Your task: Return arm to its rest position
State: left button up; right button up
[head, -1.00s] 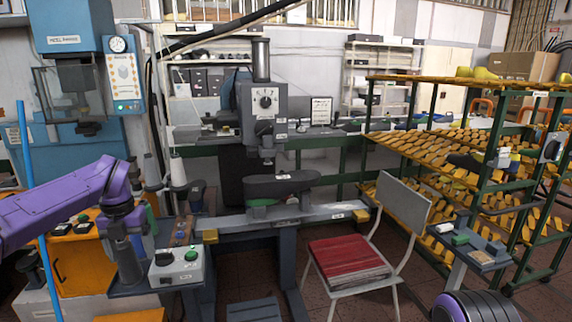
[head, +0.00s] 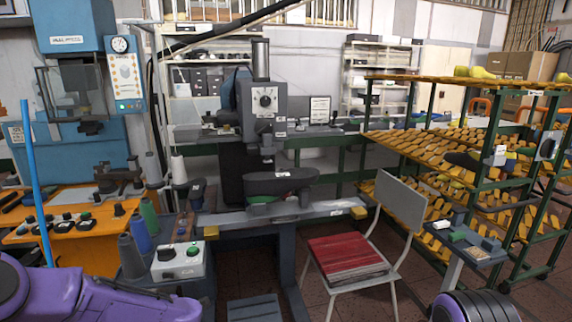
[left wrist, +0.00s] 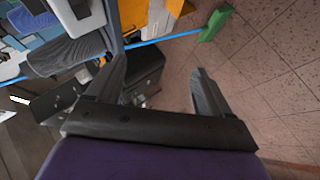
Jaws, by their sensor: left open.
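My left arm (head: 90,295) is purple and lies low along the bottom left of the head view, below the orange bench. Its gripper is outside the head view. In the left wrist view my left gripper (left wrist: 160,88) has its two black fingers apart with nothing held between them. Behind the fingers are the tiled floor and a dark box-like object (left wrist: 143,75). My right gripper does not show; a purple and black rounded part of mine sits at the bottom right of the head view.
A grey control box (head: 180,262) and thread cones (head: 140,230) stand near my left arm. The orange bench (head: 75,245) and a blue pole (head: 38,190) are at the left. A red-seated chair (head: 345,255) stands before the shoe-last rack (head: 440,150). A green broom head (left wrist: 216,23) lies over the floor.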

pick_arm(q)
jog(key=s+d+f+m+h, duration=0.2)
jog(key=s+d+f+m, duration=0.1)
jog(key=s+f+m, duration=0.5)
jog(key=s+d+f+m+h, duration=0.2)
jog(key=s+d+f+m, duration=0.15)
jog(key=s+f, duration=0.45)
jog(key=s+a+f+m+g, duration=0.1)
jog(key=s+m, duration=0.1)
jog(key=s, duration=0.8)
jog(key=s+a+f+m+g+h, duration=0.1)
jog(key=s+a+m+g, duration=0.1)
jog(key=s, duration=0.8)
jog(key=shift+s+m, duration=0.4)
jog(key=shift+m, duration=0.15)
jog(key=shift+f, duration=0.1)
